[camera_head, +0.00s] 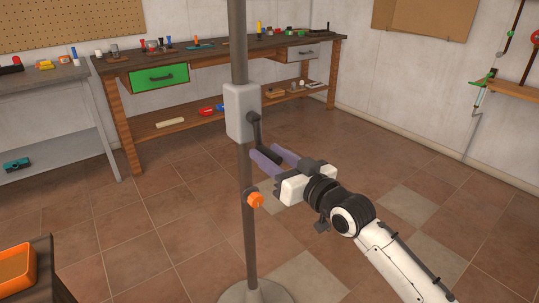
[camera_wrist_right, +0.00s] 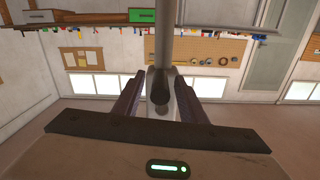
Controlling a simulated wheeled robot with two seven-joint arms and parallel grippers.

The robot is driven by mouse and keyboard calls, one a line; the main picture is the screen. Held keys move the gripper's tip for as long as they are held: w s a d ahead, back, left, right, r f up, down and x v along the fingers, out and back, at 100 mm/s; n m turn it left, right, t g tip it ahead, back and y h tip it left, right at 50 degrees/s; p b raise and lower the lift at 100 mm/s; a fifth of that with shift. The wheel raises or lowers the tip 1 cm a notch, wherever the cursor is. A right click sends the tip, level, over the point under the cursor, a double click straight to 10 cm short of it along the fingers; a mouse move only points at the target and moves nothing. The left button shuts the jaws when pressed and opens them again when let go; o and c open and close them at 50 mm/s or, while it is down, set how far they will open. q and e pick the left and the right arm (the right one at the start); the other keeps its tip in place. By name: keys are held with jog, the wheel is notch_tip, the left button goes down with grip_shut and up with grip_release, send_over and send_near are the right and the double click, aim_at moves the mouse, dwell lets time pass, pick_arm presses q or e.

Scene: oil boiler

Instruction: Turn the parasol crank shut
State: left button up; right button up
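The parasol pole (camera_head: 239,60) stands upright with a pale crank housing (camera_head: 240,112) on it. A dark crank (camera_head: 255,132) comes out of the housing's right side and angles down toward my right gripper (camera_head: 264,150). The gripper's two purple fingers are spread, with the crank's lower end close to the fingertips. In the right wrist view, the dark rounded crank end (camera_wrist_right: 160,88) shows in the gap between the fingers of my right gripper (camera_wrist_right: 160,80). Gaps show on both sides, so the fingers do not look closed on it. My left gripper is out of view.
An orange knob (camera_head: 255,200) sits on the pole below the gripper, above the round base (camera_head: 254,294). A workbench (camera_head: 205,58) with a green drawer and tools stands behind. An orange tray (camera_head: 15,270) is at lower left. The tiled floor around the pole is clear.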

jog(key=shift+w+a, duration=0.15)
jog(key=shift+c, duration=0.4)
grip_shut()
